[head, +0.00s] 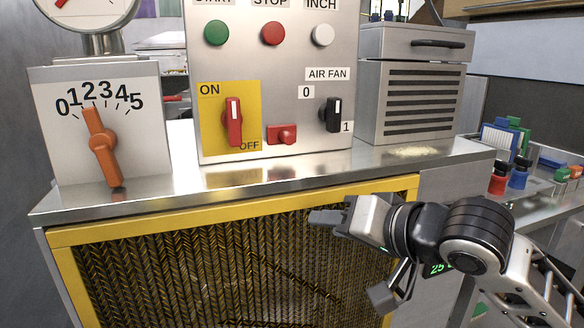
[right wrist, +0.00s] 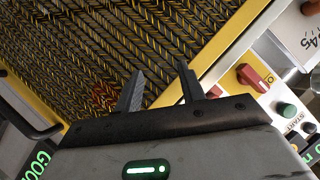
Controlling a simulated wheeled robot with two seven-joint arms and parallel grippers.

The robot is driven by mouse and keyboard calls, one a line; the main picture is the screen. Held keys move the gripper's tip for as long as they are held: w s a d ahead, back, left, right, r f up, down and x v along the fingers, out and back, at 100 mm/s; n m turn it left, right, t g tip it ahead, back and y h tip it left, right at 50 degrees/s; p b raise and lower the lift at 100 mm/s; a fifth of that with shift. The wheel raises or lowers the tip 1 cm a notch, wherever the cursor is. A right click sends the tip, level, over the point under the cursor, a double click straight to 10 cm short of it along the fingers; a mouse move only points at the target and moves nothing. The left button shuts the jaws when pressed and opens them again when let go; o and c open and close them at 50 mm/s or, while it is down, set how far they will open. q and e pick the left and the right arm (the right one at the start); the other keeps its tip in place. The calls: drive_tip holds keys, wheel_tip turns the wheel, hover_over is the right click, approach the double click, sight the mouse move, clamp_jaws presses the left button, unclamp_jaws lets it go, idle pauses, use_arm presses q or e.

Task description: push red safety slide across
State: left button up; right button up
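The red safety slide (head: 282,134) is a small red block on the front of the steel control panel (head: 330,55), just right of the yellow ON/OFF plate (head: 248,95). A red rotary switch (head: 233,120) stands upright on that plate and also shows in the right wrist view (right wrist: 254,78). My right gripper (head: 322,217) is below and right of the slide, in front of the yellow-framed mesh, apart from the panel. In the right wrist view its two fingers (right wrist: 162,88) are spread with nothing between them. My left gripper is not in view.
A black AIR FAN knob (head: 334,114) sticks out right of the slide. An orange dial pointer (head: 103,143) stands at the left. A steel ledge (head: 310,172) above the yellow frame (head: 150,224) separates the gripper from the panel. A vented box (head: 415,100) stands at right.

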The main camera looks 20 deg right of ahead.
drive_tip(key=s+d+r+m+t, duration=0.1)
drive_tip(key=s+r+m, duration=0.1)
drive_tip(key=r, duration=0.5)
drive_tip(key=s+d+r+m+t, duration=0.1)
drive_tip(key=s+r+m, duration=0.15)
drive_tip(key=r, duration=0.45)
drive_tip(key=p, duration=0.6)
approach(291, 140)
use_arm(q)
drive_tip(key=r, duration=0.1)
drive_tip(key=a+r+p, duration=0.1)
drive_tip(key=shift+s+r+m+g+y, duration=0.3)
use_arm(e)
drive_tip(key=shift+n, duration=0.35)
drive_tip(key=x, duration=0.9)
drive_tip(key=shift+w, duration=0.2)
clamp_jaws()
